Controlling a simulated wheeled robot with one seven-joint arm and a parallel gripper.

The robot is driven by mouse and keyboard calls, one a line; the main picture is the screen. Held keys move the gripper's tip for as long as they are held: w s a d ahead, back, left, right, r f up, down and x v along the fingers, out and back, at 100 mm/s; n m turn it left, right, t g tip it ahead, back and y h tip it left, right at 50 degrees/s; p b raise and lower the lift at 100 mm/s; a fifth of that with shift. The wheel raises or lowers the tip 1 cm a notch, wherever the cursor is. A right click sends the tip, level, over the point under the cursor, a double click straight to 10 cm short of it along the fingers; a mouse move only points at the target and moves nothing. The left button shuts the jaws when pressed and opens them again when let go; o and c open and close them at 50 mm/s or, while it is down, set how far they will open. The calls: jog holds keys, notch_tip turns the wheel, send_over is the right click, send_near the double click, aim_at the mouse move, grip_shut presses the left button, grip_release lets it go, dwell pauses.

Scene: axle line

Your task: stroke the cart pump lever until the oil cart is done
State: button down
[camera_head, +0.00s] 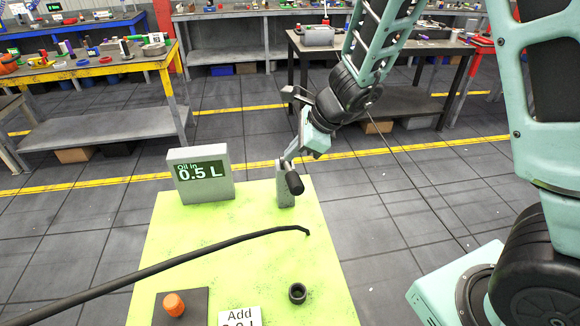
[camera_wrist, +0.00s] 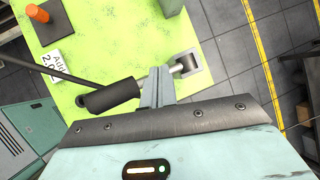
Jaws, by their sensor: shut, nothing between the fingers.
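The pump lever has a black grip (camera_head: 294,183) and hangs at a small grey post (camera_head: 284,190) on the green cart top (camera_head: 230,240). In the wrist view the black grip (camera_wrist: 112,96) lies left of the fingers, with its metal rod running toward the post (camera_wrist: 188,64). My gripper (camera_head: 291,153) is shut and empty, right above the lever; its closed fingers (camera_wrist: 160,82) cross the rod's line in the wrist view. I cannot tell if they touch it. A display (camera_head: 204,176) reads "Oil in 0.5 L". A white card (camera_head: 239,317) starts with "Add"; its lower line is partly cut off.
A black hose (camera_head: 200,260) lies across the cart top. An orange knob (camera_head: 174,304) stands on a dark plate (camera_head: 197,305), and a black round fitting (camera_head: 297,293) is at the right.

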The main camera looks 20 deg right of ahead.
jog(key=shift+f, duration=0.15)
jog(key=shift+s+f+b, duration=0.1)
jog(key=shift+f+b, duration=0.2)
jog(key=shift+b, duration=0.35)
jog(key=shift+s+a+f+b, duration=0.1)
jog(key=shift+s+f+b, duration=0.15)
jog(key=shift+f+b, duration=0.55)
jog(key=shift+s+f+b, duration=0.25)
jog(key=shift+f+b, duration=0.35)
jog(key=shift+b, duration=0.3)
jog(key=shift+s+a+f+b, duration=0.1)
jog(key=shift+s+f+b, duration=0.15)
jog(key=shift+f+b, duration=0.55)
dwell(2.0)
jog(key=shift+r, duration=0.25)
jog(key=shift+w+d+r+p, duration=0.1)
jog(key=shift+w+r+p, duration=0.2)
jog(key=shift+r+p, duration=0.55)
jog(key=shift+w+d+r+p, duration=0.1)
jog(key=shift+w+r+p, duration=0.15)
jog(key=shift+r+p, duration=0.55)
jog(key=shift+w+r+p, duration=0.3)
jog(key=shift+r+p, duration=0.45)
jog(key=shift+p, duration=0.1)
jog(key=shift+r, duration=0.1)
